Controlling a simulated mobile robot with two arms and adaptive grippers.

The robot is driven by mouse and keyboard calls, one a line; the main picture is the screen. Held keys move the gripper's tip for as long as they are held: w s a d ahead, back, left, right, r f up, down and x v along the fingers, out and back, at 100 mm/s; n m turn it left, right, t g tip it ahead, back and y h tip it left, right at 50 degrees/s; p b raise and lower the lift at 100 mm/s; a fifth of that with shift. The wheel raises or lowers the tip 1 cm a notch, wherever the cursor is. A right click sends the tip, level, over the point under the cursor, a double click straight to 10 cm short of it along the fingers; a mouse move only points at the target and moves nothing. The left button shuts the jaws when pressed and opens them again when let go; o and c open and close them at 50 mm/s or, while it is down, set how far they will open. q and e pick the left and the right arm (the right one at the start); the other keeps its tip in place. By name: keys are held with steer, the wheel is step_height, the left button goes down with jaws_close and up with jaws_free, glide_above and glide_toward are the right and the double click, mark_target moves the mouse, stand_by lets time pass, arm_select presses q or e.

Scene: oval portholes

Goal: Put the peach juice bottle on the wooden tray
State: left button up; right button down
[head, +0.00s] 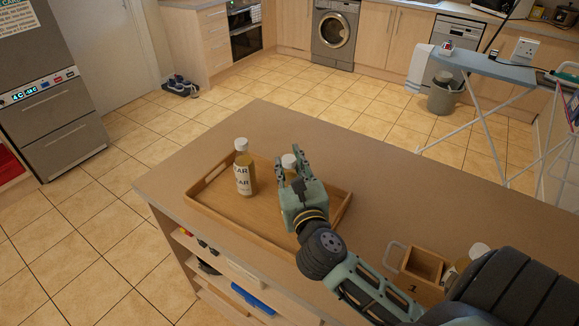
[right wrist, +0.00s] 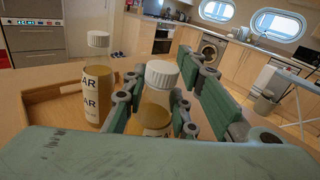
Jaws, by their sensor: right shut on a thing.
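My right gripper (head: 291,178) is shut on a white-capped bottle (head: 289,161) with yellowish-amber contents. The bottle is upright between the fingers in the right wrist view (right wrist: 161,76). My left gripper is not in view.
The tray lies on a brown counter (head: 370,180) with open shelves below its front. A small wooden box marked 1 (head: 424,264) and another white-capped bottle (head: 477,251) stand at the right, partly behind my arm. An ironing board (head: 490,66) stands beyond the counter.

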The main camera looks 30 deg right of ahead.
steer(key=shift+f, duration=0.1)
steer(key=c, duration=1.4)
jaws_free()
steer(key=shift+f, duration=0.1)
steer(key=b+v, duration=0.3)
steer(key=v, duration=0.9)
